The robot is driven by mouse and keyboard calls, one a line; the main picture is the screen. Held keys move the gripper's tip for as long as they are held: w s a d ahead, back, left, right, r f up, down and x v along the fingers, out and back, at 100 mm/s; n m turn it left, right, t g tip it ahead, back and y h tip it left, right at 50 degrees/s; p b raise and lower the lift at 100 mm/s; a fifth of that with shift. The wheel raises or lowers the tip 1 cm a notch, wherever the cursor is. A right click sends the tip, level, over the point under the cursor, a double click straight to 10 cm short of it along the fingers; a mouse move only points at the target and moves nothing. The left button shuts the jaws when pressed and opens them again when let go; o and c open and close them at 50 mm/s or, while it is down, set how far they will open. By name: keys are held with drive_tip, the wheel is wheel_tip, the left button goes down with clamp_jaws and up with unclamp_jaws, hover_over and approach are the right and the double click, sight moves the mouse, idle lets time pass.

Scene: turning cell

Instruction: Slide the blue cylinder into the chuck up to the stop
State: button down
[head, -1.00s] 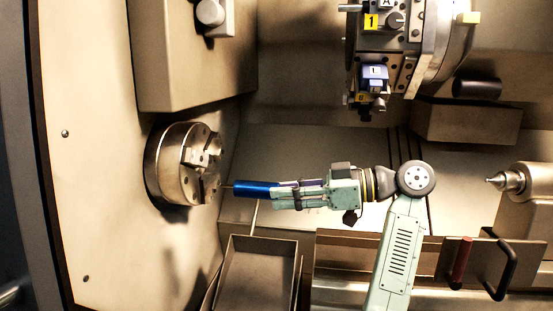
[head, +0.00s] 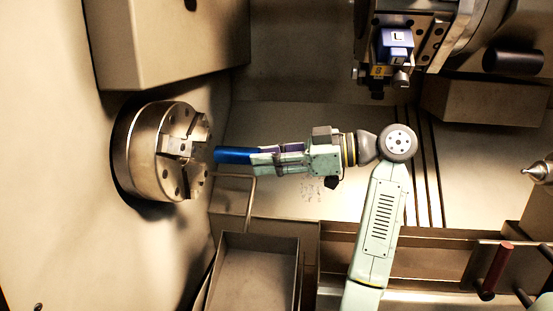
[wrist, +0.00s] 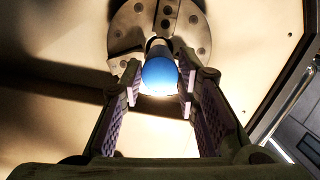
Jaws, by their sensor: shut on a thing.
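The blue cylinder (head: 233,155) is held by my gripper (head: 278,158) and points left, roughly level, toward the chuck. The chuck (head: 150,152) is a round metal body with jaws on its face, mounted on the left wall. In the head view the cylinder's free end is close to the chuck face; whether it touches cannot be told. In the wrist view the blue cylinder (wrist: 160,76) sits between the two fingers of my gripper (wrist: 160,88). Its end lies in front of the lower part of the chuck (wrist: 180,22). The stop is hidden.
A tool turret (head: 400,45) hangs at the upper right. A tailstock tip (head: 537,172) is at the right edge. An open tray (head: 255,285) stands below, with a bent rod (head: 252,200) near its top. A red handle (head: 496,270) is at lower right. The space around the arm is clear.

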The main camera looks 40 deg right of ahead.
sight(229, 158)
drive_tip(key=shift+r+b+x, duration=0.2)
drive_tip(key=shift+b+x, duration=0.1)
drive_tip(key=shift+x, duration=0.95)
drive_tip(key=shift+r+b+x, duration=0.15)
drive_tip(key=shift+b+x, duration=0.1)
drive_tip(key=shift+x, duration=1)
drive_tip(key=shift+r+b+x, duration=0.2)
drive_tip(key=shift+b+x, duration=0.1)
drive_tip(key=shift+x, duration=0.95)
drive_tip(key=shift+w+a, duration=0.3)
drive_tip(key=shift+a, duration=0.15)
drive_tip(key=shift+f, duration=0.3)
drive_tip(key=c, duration=1.1)
unclamp_jaws()
drive_tip(key=shift+o, duration=0.3)
drive_tip(key=shift+d, duration=0.1)
drive_tip(key=shift+f+p+v, duration=0.2)
drive_tip(key=shift+v, duration=0.85)
drive_tip(key=shift+f+p+v, duration=0.2)
drive_tip(key=shift+v, duration=0.85)
drive_tip(key=shift+f+p+v, duration=0.15)
drive_tip(key=shift+p+v, duration=0.05)
drive_tip(key=shift+v, duration=0.85)
drive_tip(key=shift+d+f, duration=0.1)
